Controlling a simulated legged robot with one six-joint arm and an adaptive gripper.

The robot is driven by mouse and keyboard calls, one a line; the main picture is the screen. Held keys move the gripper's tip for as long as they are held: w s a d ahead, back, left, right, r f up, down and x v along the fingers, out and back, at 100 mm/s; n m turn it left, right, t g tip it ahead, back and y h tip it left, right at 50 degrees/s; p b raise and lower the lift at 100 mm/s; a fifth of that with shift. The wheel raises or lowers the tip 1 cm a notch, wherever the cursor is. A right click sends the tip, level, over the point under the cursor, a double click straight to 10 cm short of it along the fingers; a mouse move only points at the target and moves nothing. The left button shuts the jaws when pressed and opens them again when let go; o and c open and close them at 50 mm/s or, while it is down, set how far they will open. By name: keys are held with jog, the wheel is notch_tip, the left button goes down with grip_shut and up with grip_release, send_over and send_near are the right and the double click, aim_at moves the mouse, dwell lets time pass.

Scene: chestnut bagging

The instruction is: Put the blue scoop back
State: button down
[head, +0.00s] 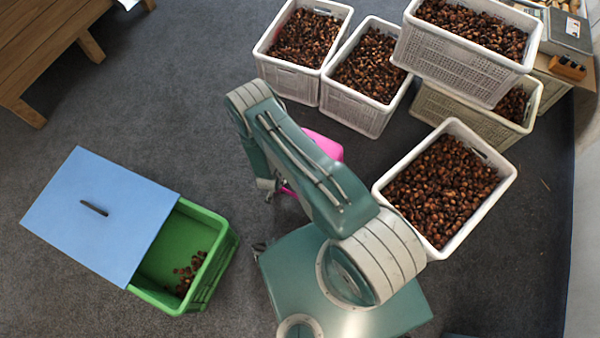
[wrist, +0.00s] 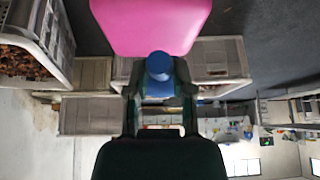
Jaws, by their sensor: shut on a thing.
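A scoop with a bright pink pan (wrist: 152,25) and a blue handle (wrist: 158,66) is in my gripper (wrist: 158,88). The gripper is shut on the blue handle, and the pan reaches out beyond the fingertips in the wrist view. In the head view the pink pan (head: 324,146) shows partly behind my arm, above the floor and left of the white crates. The gripper and handle are mostly hidden by my arm there. No scoop with a blue pan is seen.
A green crate (head: 225,250) with a few chestnuts stands at the lower left, partly covered by a blue lid (head: 95,215). Several white crates (head: 360,110) full of chestnuts stand at the upper right. A wooden bench (head: 45,45) is at the upper left. Grey floor between is clear.

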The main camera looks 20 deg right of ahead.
jog(key=w+d+f, duration=0.1)
jog(key=d+f, duration=0.4)
jog(key=f, duration=0.4)
jog(key=shift+w+d+f, duration=0.3)
jog(key=shift+w+d, duration=0.1)
jog(key=shift+c, duration=2.4)
grip_release()
jog(key=shift+r, duration=0.1)
